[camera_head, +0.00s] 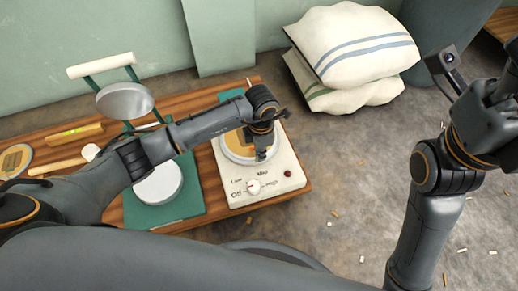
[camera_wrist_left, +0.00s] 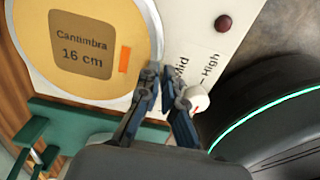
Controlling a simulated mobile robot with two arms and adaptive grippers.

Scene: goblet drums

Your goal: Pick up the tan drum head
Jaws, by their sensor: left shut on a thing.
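The tan drum head (camera_head: 237,146) is a flat disc with a pale rim, lying on the white hot plate (camera_head: 230,180). In the left wrist view the drum head (camera_wrist_left: 105,35) shows a brown "Cantimbra 16 cm" label and an orange mark. My left gripper (camera_head: 262,155) reaches down over its right side. In the left wrist view my left gripper (camera_wrist_left: 159,72) has its fingertips close together, shut on the drum head's rim. Part of the disc is hidden under the arm in the head view. My right arm is at the right; its fingers cannot be made out.
The hot plate's dial (camera_head: 253,187) is at its front. A green press (camera_head: 190,203) with a round pale plate stands to the left on the wooden bench (camera_head: 180,103). Another tan disc (camera_head: 15,160) lies far left. White sacks (camera_head: 350,55) lie behind on the floor.

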